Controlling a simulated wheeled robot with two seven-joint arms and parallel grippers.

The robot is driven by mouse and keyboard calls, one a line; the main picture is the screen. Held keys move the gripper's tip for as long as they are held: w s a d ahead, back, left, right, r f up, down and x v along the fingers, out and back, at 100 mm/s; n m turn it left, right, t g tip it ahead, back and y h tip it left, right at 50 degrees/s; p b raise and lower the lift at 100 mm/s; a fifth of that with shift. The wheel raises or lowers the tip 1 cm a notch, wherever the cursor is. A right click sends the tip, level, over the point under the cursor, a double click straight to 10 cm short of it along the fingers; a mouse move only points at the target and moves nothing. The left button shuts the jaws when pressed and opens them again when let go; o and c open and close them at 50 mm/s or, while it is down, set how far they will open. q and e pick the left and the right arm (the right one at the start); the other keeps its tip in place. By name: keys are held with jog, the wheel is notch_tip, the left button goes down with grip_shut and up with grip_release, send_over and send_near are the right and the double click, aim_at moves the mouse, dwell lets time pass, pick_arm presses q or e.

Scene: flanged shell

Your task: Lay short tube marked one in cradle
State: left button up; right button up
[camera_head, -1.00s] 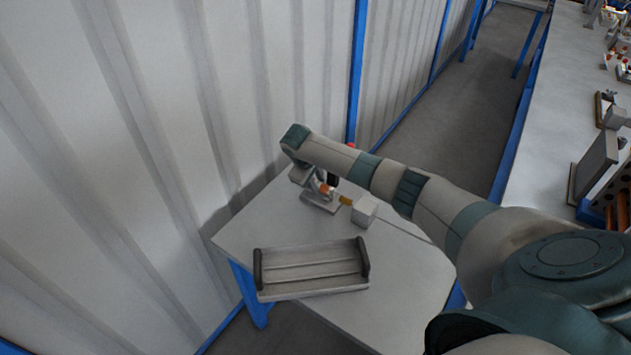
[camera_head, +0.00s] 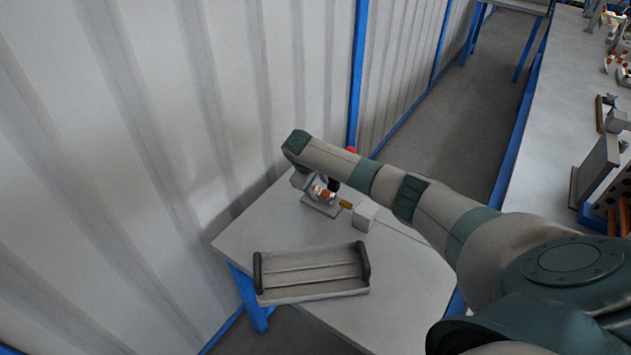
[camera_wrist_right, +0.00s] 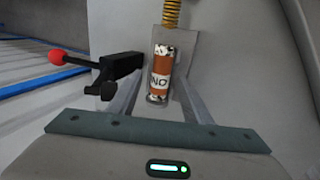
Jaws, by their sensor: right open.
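The short tube (camera_wrist_right: 161,72), copper-brown with black-and-white mottled ends and a white label, lies on a grey fixture (camera_wrist_right: 184,42) in the right wrist view. Only "NO" is readable on the label; no number shows clearly. My right gripper (camera_wrist_right: 160,90) is open, with a finger on each side of the tube; contact cannot be told. In the head view, my right gripper (camera_head: 318,190) is over the fixture, partly hidden by my arm. A grey trough with dark ends (camera_head: 312,283) stands empty nearer on the table; which piece is the cradle is unclear. My left gripper is out of view.
A black clamp with a red knob (camera_wrist_right: 57,56) is left of the tube, and a brass spring (camera_wrist_right: 171,14) is beyond it. A grey block (camera_head: 366,216) stands right of the fixture. A corrugated wall (camera_head: 150,150) borders the table (camera_head: 405,290), whose front right is bare.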

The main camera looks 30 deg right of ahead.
jog(key=shift+r, duration=0.1)
jog(key=b+v, duration=0.3)
jog(key=v, duration=1.4)
jog(key=shift+s+a, duration=0.1)
dwell(0.6)
